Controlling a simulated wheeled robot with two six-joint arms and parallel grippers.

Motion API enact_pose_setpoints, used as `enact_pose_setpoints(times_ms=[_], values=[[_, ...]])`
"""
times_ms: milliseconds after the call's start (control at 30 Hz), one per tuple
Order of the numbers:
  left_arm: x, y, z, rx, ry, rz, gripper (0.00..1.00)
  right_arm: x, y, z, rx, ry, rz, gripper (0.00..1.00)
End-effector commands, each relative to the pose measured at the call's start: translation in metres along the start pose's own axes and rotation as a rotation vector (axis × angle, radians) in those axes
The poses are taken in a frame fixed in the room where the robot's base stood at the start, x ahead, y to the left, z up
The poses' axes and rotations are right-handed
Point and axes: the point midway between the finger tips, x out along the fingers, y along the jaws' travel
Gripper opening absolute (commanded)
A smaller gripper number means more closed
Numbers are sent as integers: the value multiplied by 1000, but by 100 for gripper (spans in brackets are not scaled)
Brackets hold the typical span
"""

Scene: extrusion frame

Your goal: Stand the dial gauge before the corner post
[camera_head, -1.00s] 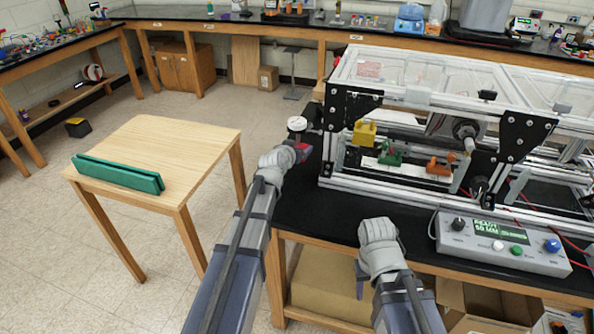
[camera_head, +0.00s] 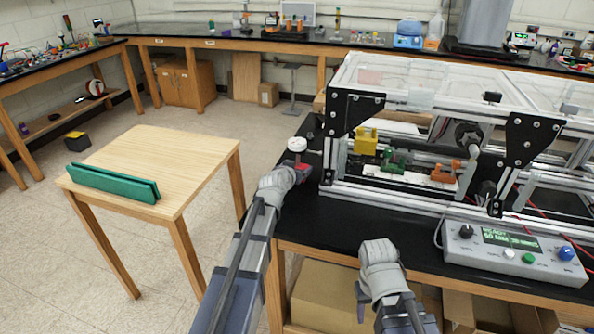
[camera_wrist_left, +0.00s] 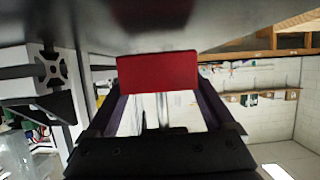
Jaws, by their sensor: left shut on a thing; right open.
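The dial gauge has a round white dial (camera_head: 297,144) and a red base (camera_wrist_left: 158,72). My left gripper (camera_head: 299,172) is shut on it at the table's left edge, just left of the corner post (camera_head: 327,152) of the extrusion frame. In the left wrist view the red base shows between my fingers, close to a dark surface; whether they touch is unclear. An extrusion end (camera_wrist_left: 48,70) is at the left there. The dial is upright in the head view. My right gripper (camera_head: 380,262) is empty over the table's front edge; its fingertips are mostly hidden.
The frame carries yellow (camera_head: 366,141), green (camera_head: 396,160) and orange (camera_head: 443,173) parts. A control box (camera_head: 515,247) stands at the front right. A wooden side table (camera_head: 150,165) with green bars (camera_head: 113,183) is at left. The black tabletop (camera_head: 335,225) before the frame is clear.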

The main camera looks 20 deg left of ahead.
Motion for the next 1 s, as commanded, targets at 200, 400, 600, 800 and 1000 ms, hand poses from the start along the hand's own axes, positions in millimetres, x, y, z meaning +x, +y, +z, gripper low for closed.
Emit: enact_pose_setpoints(times_ms=[200, 400, 600, 800, 1000], values=[[2, 0, 5, 0, 2, -1, 0, 6, -1, 0, 0, 0, 0, 50], [4, 0, 10, 0, 2, -1, 0, 12, -1, -1, 0, 0, 0, 50], [4, 0, 12, 0, -3, 1, 91, 12, -1, -1, 0, 0, 0, 50], [4, 1, 14, -1, -5, 2, 100, 13, -1, -1, 0, 0, 0, 50], [3, 1, 13, -1, -6, 3, 100, 12, -1, -1, 0, 0, 0, 50]])
